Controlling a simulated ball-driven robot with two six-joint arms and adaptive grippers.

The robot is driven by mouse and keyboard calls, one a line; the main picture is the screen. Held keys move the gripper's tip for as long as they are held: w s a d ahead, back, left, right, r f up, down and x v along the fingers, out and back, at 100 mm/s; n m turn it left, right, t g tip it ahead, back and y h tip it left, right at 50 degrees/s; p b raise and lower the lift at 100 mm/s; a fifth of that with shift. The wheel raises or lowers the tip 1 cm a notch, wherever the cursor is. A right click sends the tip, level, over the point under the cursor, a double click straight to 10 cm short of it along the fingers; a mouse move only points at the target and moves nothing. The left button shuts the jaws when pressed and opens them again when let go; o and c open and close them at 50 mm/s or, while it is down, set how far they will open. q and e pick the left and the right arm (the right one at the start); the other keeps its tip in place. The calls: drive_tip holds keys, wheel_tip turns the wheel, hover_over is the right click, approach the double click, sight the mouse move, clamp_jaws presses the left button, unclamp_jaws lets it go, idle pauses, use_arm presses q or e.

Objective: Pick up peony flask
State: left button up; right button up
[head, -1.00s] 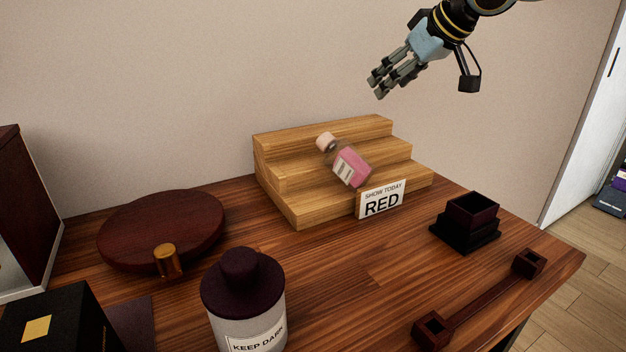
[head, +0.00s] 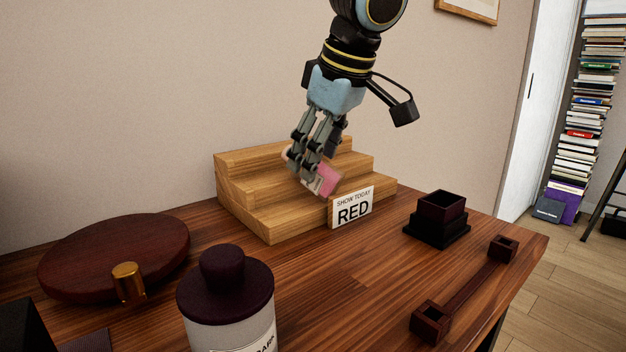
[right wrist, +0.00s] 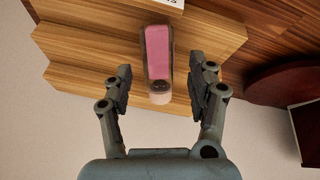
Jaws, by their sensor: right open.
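The peony flask (head: 326,180) is a small bottle with pink contents, lying tilted on the wooden stepped stand (head: 275,222). My right gripper (head: 306,181) is over the flask in the head view and hides much of it. In the right wrist view the flask (right wrist: 158,55) lies with its pale cap toward me. My right gripper (right wrist: 160,80) is open there, one finger on each side of the flask's cap end, with gaps on both sides. My left gripper is not in view.
A sign reading "SHOW TODAY RED" (head: 351,207) stands at the stand's front right. A dark square holder (head: 437,231), a two-socket bar (head: 465,291), a lidded jar (head: 228,320) and a round dark board (head: 85,257) are on the table. Bare tabletop lies between.

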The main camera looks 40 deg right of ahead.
drive_tip(key=b+x, duration=0.1)
drive_tip(key=x, duration=0.2)
drive_tip(key=shift+w+d+f, duration=0.1)
drive_tip(key=shift+w+f, duration=0.1)
drive_tip(key=shift+f, duration=0.05)
drive_tip(key=shift+r, duration=0.1)
drive_tip(key=shift+c, duration=0.4)
clamp_jaws()
